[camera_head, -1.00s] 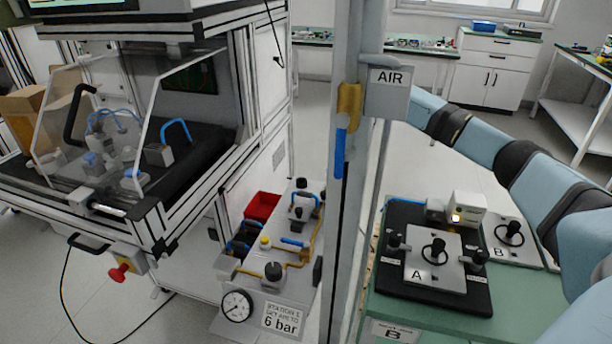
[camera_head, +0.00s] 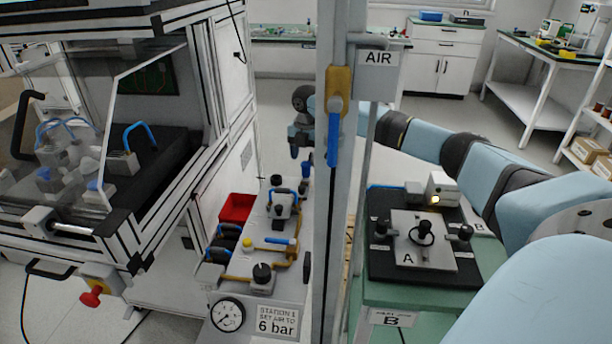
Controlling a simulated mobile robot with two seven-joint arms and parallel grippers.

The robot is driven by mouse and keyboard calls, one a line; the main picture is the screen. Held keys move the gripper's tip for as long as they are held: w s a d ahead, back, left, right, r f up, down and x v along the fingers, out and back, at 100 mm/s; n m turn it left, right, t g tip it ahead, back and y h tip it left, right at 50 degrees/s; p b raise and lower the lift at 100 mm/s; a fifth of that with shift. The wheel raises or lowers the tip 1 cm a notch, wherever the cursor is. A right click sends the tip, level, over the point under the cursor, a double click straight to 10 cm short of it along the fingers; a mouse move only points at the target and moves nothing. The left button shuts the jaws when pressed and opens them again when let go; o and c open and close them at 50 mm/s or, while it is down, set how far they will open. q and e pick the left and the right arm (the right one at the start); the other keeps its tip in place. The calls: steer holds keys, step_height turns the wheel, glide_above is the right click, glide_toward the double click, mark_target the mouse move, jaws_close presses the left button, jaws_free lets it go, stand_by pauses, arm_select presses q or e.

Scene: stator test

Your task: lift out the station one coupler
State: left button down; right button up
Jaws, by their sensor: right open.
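The station 1 panel (camera_head: 235,285) is a grey bench with a pressure gauge (camera_head: 228,314) and a sign reading "STATION 1 SET AIR TO 6 bar" (camera_head: 277,320). It carries black knobs, yellow tubing and a blue-handled valve (camera_head: 279,241). A small grey fitting block with blue hose (camera_head: 283,203) stands farther back on it. I cannot tell which part is the coupler. My right gripper (camera_head: 300,158) hangs fingers down above the panel's far end, left of the post. It is open and looks empty. Its arm passes behind the post. My left gripper is out of view.
The grey post (camera_head: 334,230) with the blue-handled AIR valve (camera_head: 334,130) stands between panel and green bench (camera_head: 420,297). Fixture plate A (camera_head: 408,258) is on that bench. A clear-guarded machine (camera_head: 150,80) fills the left. A red bin (camera_head: 236,207) sits beside the panel.

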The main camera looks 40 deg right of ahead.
mark_target(306, 164)
step_height(306, 164, down, 4)
steer(key=shift+f+b, duration=0.1)
steer(key=shift+b, duration=0.7)
steer(key=shift+f, duration=0.5)
steer(key=shift+c, duration=0.2)
steer(key=c, duration=1)
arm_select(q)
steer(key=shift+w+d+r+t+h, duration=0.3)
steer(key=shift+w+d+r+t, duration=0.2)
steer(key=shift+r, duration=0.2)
